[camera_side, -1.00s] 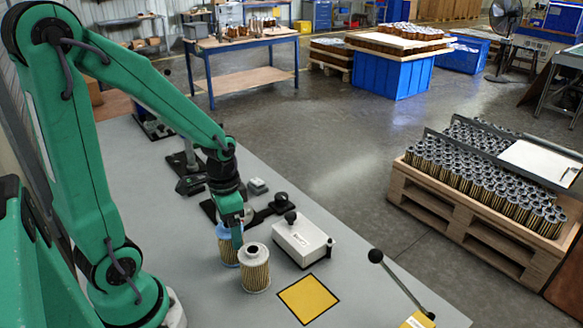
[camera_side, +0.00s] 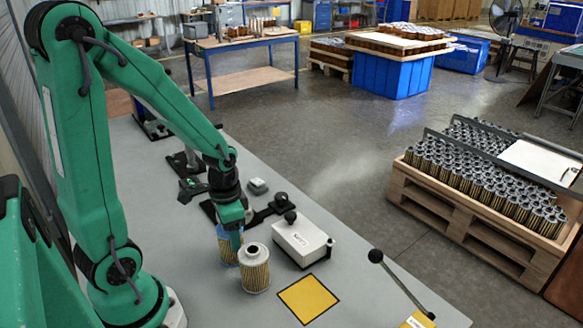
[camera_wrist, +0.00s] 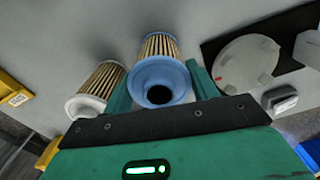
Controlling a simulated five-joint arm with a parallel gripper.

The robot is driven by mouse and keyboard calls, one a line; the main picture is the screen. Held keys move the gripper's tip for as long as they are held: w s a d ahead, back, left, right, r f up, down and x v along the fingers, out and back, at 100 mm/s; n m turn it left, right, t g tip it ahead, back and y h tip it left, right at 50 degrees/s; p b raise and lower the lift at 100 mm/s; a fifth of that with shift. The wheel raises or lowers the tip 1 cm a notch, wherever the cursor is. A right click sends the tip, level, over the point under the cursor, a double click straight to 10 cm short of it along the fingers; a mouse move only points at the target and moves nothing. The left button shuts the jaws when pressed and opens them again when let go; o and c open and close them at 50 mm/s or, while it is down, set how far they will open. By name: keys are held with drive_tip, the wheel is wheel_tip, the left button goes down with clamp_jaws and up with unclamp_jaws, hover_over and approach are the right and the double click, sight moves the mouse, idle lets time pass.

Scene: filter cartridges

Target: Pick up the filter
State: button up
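A pleated filter with a blue cap (camera_wrist: 160,76) stands on the grey table, and it also shows in the side view (camera_side: 229,250), partly hidden by my gripper. A second filter with a white cap (camera_side: 255,268) stands just in front and to the right of it. In the wrist view this white-capped filter (camera_wrist: 96,90) is outside my left finger. My gripper (camera_wrist: 160,72) is open, with one green finger on each side of the blue-capped filter. Narrow gaps seem to show beside the filter. My gripper (camera_side: 232,236) points down in the side view.
A white box with a black knob (camera_side: 302,240) stands to the right of the filters. A yellow square (camera_side: 308,299) marks the table in front. Black fixtures (camera_side: 262,212) lie behind my gripper. A pallet of many filters (camera_side: 480,170) stands on the floor at right.

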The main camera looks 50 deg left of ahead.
drive_tip(key=c, duration=0.4)
drive_tip(key=shift+r, duration=0.15)
drive_tip(key=shift+r, duration=4.85)
drive_tip(key=shift+w+a, duration=0.1)
drive_tip(key=shift+w+a, duration=0.35)
drive_tip(key=shift+a, duration=0.05)
drive_tip(key=w+a+f, duration=0.2)
drive_tip(key=w+a, duration=0.4)
drive_tip(key=a, duration=0.5)
drive_tip(key=shift+w+f, duration=0.2)
